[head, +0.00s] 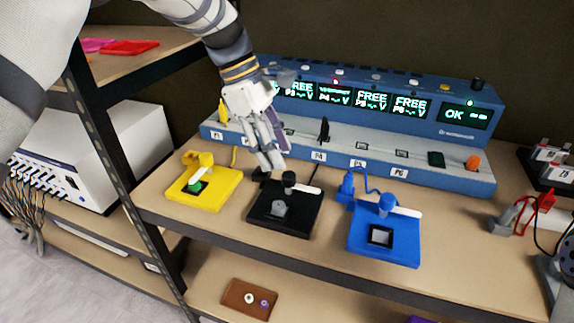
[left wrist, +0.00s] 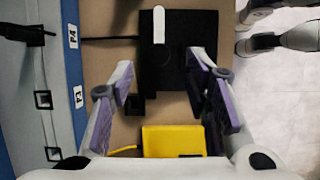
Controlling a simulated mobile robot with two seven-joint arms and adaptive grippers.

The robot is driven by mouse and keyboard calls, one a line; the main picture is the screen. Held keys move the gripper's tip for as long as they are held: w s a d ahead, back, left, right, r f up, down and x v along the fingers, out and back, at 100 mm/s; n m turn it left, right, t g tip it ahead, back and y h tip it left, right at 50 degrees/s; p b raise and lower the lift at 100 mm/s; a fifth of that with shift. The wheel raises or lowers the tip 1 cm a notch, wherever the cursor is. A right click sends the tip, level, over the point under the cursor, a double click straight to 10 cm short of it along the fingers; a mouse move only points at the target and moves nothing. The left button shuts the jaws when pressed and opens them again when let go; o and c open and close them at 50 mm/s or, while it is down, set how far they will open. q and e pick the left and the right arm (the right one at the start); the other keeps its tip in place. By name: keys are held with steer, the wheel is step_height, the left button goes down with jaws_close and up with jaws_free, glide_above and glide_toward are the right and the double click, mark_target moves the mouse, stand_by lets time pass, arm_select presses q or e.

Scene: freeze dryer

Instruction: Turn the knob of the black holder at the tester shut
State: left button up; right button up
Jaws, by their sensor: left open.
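The black holder (head: 262,222) lies on the bench between a yellow and a blue holder. Its black knob (head: 289,181) stands at the back, with a white lever (head: 307,188) pointing right. A small grey piece (head: 278,208) sits on its front part. In the left wrist view the black holder (left wrist: 190,30) is at the top, with its white lever (left wrist: 159,22) pointing up. My left gripper (head: 268,160) is open and empty, above and behind the holder's left side; its fingers (left wrist: 160,75) are spread below the knob in the wrist view.
The blue tester (head: 440,160) stands behind with lit displays. The yellow holder (head: 225,188) is left, the blue holder (head: 365,250) right. A small black block (head: 262,173) lies behind the black holder. A shelf post (head: 120,140) stands at left. Bare bench lies right of the blue holder.

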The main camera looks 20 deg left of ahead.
mark_target(288, 174)
arm_select(q)
steer(key=x, duration=0.5)
steer(key=shift+f, duration=0.15)
steer(key=shift+c, duration=0.3)
steer(key=shift+w, duration=0.1)
jaws_close()
